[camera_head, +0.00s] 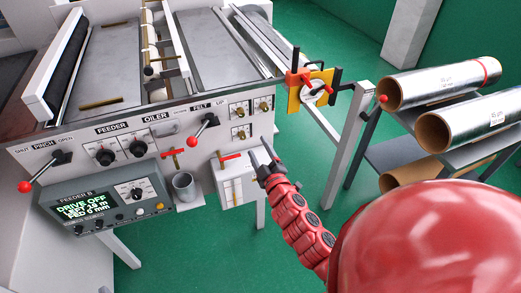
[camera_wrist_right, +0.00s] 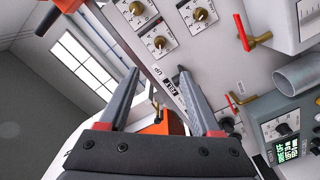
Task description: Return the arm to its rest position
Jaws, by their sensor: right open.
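My right arm is red and reaches up from the lower right in the head view. Its gripper (camera_head: 262,157) is open and empty, in front of the machine's lower panel, just right of a white box (camera_head: 236,180) with a red lever. In the right wrist view the two grey fingers of the right gripper (camera_wrist_right: 158,88) stand apart with nothing between them. Beyond them is the machine's front panel (camera_wrist_right: 215,65) with brass knobs. I cannot tell whether a fingertip touches anything. My left gripper is not in view.
The feeder machine (camera_head: 120,125) fills the left, with red-knobbed levers and a display box (camera_head: 100,207) reading DRIVE OFF. A metal cup (camera_head: 184,186) hangs below the panel. Foil rolls (camera_head: 440,85) lie on a rack at the right. Green floor (camera_head: 190,240) is clear below.

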